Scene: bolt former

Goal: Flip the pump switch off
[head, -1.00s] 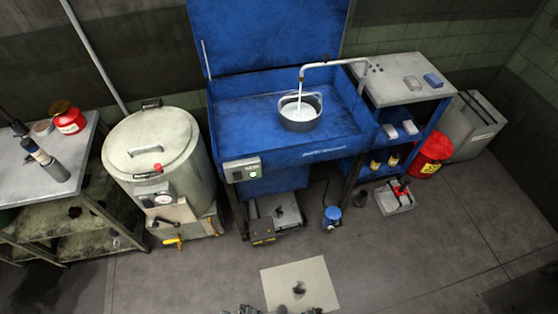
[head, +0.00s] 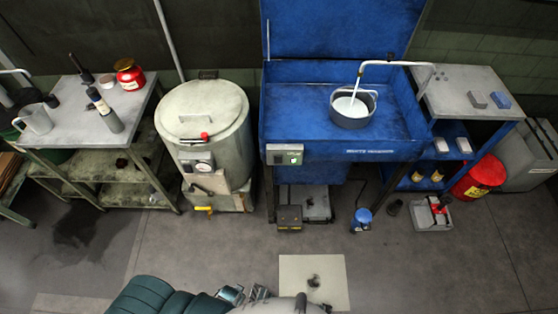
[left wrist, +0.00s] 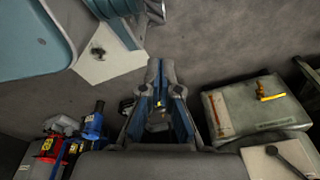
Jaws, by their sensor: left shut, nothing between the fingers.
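The pump switch box (head: 285,154) is a small grey panel on the front left of the blue parts washer (head: 385,153). A green light shows on its right side; the lever is too small to read. Liquid runs from the bent spout (head: 360,77) into a round metal pot (head: 352,110) in the basin. My left gripper (head: 258,292) is low at the bottom of the head view, well apart from the switch box. In the left wrist view its fingers (left wrist: 160,66) are shut and empty. My right gripper cannot be made out.
A grey drum (head: 202,110) stands left of the washer, with a yellow-handled valve (head: 203,209) below. Under the washer are a dark-and-yellow box (head: 289,217) and a blue pump (head: 362,217). A pale floor plate (head: 330,270) lies in front. The floor between is mostly clear.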

